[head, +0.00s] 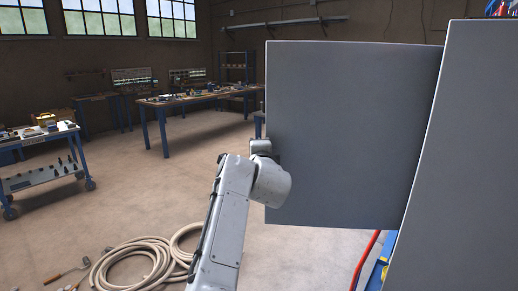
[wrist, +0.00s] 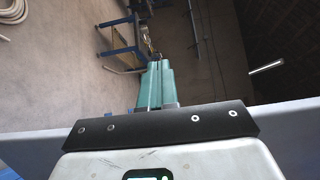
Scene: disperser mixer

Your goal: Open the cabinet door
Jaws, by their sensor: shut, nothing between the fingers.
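The grey cabinet door (head: 352,132) stands swung out, a broad flat panel in the middle of the head view. Its right edge meets a nearer grey panel of the cabinet (head: 466,165); I cannot tell whether that panel is a side or another door. My arm reaches the door's lower left edge, and the gripper end is hidden there in the head view. In the wrist view my gripper (wrist: 155,68) has its teal fingers together and empty, pointing past a grey edge (wrist: 275,112), which looks like the door's. Contact with the door cannot be made out.
A coiled hose (head: 140,262) lies on the floor at lower left. A blue cart (head: 42,178) stands at far left and a long workbench (head: 195,98) at the back. A red hose (head: 366,258) hangs below the door. Floor left of the door is mostly clear.

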